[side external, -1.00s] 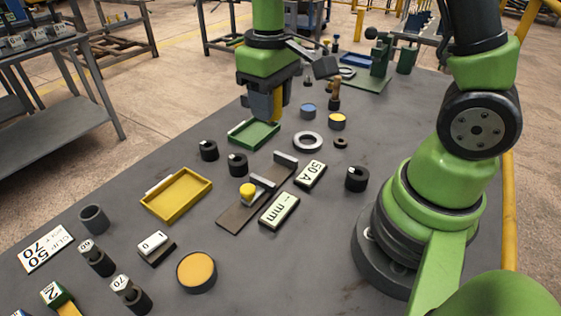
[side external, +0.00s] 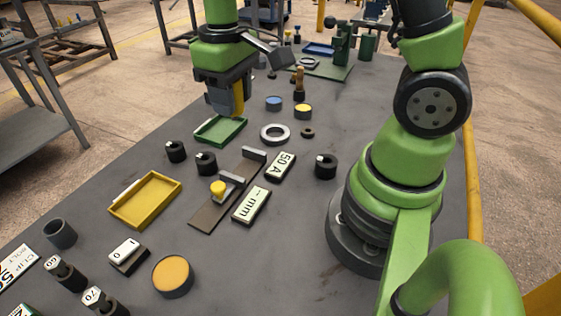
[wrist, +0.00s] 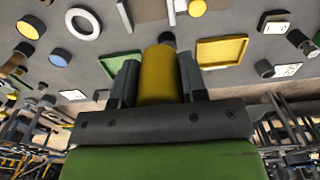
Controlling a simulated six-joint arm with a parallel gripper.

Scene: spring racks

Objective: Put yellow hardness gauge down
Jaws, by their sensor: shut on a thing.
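My gripper (side external: 224,98) is shut on the yellow hardness gauge (side external: 239,98), an upright yellow body between the two dark fingers. In the wrist view the gauge (wrist: 157,76) fills the gap between the fingers, with a dark tip at its far end. The gauge is held above the table, and in the side view it appears just above the far edge of the green tray (side external: 208,140). The exact height is hard to tell. The green tray looks empty and also shows beside the left finger in the wrist view (wrist: 110,56).
An empty-looking yellow tray (side external: 145,201) lies nearer the camera. A rail fixture with a yellow knob (side external: 218,187), black cylinders (side external: 206,163), a pale ring (side external: 275,134) and label blocks (side external: 251,205) stand around. A green stand (side external: 340,45) is at the back.

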